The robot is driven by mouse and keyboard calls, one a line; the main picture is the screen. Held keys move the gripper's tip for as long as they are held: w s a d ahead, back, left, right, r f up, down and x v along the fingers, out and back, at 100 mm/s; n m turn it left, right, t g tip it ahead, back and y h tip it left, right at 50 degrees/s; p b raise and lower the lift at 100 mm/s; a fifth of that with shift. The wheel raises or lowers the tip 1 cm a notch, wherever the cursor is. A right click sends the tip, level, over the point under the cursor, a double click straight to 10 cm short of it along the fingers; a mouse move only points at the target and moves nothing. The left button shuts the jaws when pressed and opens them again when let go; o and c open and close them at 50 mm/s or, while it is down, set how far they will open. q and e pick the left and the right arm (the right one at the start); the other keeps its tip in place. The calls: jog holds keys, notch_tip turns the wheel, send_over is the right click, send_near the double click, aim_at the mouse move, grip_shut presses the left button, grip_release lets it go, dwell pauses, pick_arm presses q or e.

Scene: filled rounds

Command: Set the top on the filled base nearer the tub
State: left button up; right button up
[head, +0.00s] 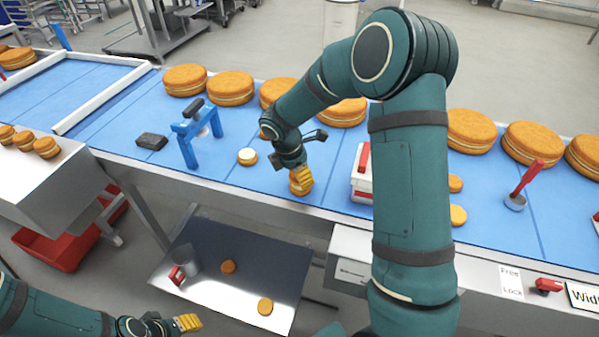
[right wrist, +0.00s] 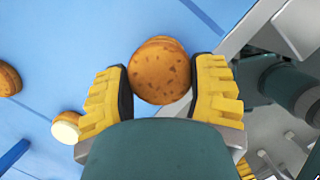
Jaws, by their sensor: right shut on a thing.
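My right gripper (head: 301,180) is shut on an orange-brown top (right wrist: 160,76), low over the blue belt. A second edge shows behind the top in the right wrist view; I cannot tell whether it rests on something. A filled base (head: 247,156) with pale cream lies on the belt just left of the gripper; it also shows in the right wrist view (right wrist: 66,127). A white and red container (head: 362,178), perhaps the tub, stands to the right, partly behind my arm. My left gripper (head: 188,322) is low at the left, away from the belt; its jaw opening is unclear.
Large rounds (head: 231,88) line the belt's far edge. A blue stand (head: 188,145) and a dark block (head: 152,141) are left. Small rounds (head: 458,215) and a red-handled tool (head: 525,185) are right. A metal tray (head: 215,300) below holds two rounds and a grey cup (head: 185,258).

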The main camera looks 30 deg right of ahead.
jog(key=shift+f+b, duration=0.5)
jog(key=shift+f, duration=0.25)
dwell(0.7)
jog(key=o, duration=1)
jog(key=shift+c, duration=0.2)
jog(key=shift+r+p, duration=2.95)
jog(key=shift+r, duration=0.6)
